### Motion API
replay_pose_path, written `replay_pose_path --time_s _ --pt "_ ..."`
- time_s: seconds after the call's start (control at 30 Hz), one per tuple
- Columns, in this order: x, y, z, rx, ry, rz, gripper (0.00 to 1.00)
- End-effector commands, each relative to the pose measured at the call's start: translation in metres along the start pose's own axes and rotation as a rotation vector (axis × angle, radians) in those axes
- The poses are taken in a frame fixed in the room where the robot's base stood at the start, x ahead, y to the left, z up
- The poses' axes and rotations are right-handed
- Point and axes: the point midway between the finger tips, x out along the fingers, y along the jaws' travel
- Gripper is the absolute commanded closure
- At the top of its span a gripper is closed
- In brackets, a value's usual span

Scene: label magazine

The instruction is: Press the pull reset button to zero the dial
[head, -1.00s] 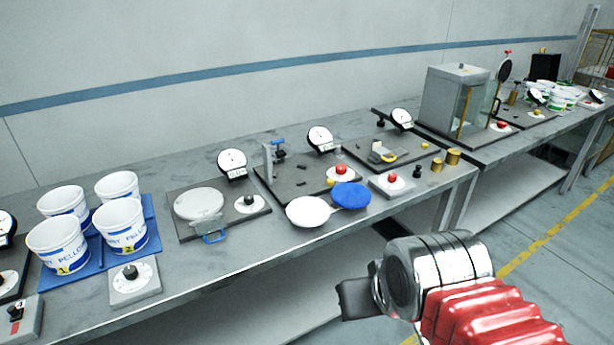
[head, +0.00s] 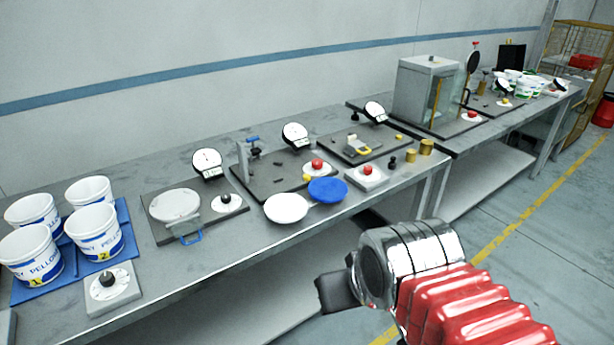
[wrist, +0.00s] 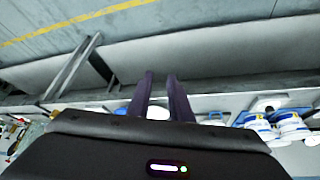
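Several dial gauges stand along the bench, and I cannot tell which belongs to the pull reset. One white dial (head: 207,162) is behind a round plate, one (head: 295,135) behind a clamp fixture, and one (head: 375,112) behind a board with a yellow part. A red button (head: 317,164) sits on the clamp fixture's board. Another red button (head: 367,170) sits on a small grey box. A black knob (head: 226,198) is beside the round plate. My gripper (head: 338,292) is in front of the bench, apart from all buttons. Its two fingers (wrist: 160,80) are apart and empty in the wrist view.
White buckets (head: 96,232) stand on blue mats at the left. White (head: 286,208) and blue (head: 328,190) discs lie near the front edge. A glass-sided cabinet (head: 427,90) stands further right. The floor (head: 480,280) before the bench is open.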

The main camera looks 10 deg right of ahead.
Motion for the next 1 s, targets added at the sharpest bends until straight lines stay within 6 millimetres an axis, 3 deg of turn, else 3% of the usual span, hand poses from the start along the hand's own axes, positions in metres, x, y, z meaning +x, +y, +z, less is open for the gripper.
replay_pose_path --time_s 0.27,1.0 --pt "0.0 0.0 0.0 0.0 0.0 0.0 1.0" --pt "0.0 0.0 0.0 0.0 0.0 0.0 1.0"
